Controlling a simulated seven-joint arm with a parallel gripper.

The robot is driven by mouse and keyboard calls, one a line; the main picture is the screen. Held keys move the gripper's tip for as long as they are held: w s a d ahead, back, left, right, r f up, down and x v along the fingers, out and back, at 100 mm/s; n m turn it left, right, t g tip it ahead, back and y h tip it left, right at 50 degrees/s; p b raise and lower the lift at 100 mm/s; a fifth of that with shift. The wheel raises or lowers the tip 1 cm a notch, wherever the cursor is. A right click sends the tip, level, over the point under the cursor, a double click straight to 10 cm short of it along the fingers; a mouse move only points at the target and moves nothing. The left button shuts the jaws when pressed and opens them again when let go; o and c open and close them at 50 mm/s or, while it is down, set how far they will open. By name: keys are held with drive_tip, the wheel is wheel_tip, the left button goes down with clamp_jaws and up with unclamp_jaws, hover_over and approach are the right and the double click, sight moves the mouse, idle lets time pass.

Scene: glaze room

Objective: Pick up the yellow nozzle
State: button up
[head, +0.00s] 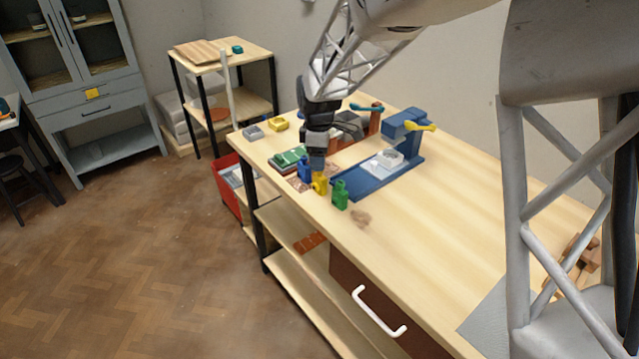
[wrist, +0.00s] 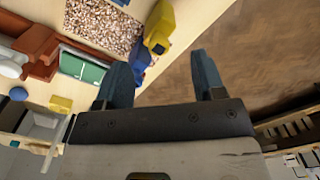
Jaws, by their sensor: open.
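The yellow nozzle (head: 320,184) stands near the front edge of the wooden workbench, between a blue nozzle (head: 305,170) and a green nozzle (head: 340,195). In the wrist view the yellow nozzle (wrist: 158,27) lies beyond my fingertips, toward the left finger's side. My gripper (head: 317,167) points down over the nozzles, just above and behind the yellow one in the head view. In the wrist view my gripper (wrist: 160,66) is open with nothing between its fingers. The blue nozzle (wrist: 139,62) shows close beside the left finger, which partly hides it.
A blue press-like fixture (head: 372,175) with a yellow lever stands right of the nozzles. A green-topped box (head: 289,158) and a red-framed device (head: 350,128) sit behind. A red bin (head: 226,190) is left of the bench. The bench's right part is mostly clear.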

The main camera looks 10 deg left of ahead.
sight(319, 175)
drive_tip(key=shift+f, duration=0.7)
drive_tip(key=shift+f, duration=0.1)
drive_tip(key=shift+d+f, duration=0.1)
drive_tip(key=shift+f, duration=2.35)
drive_tip(key=c, duration=0.7)
drive_tip(key=shift+r, duration=5)
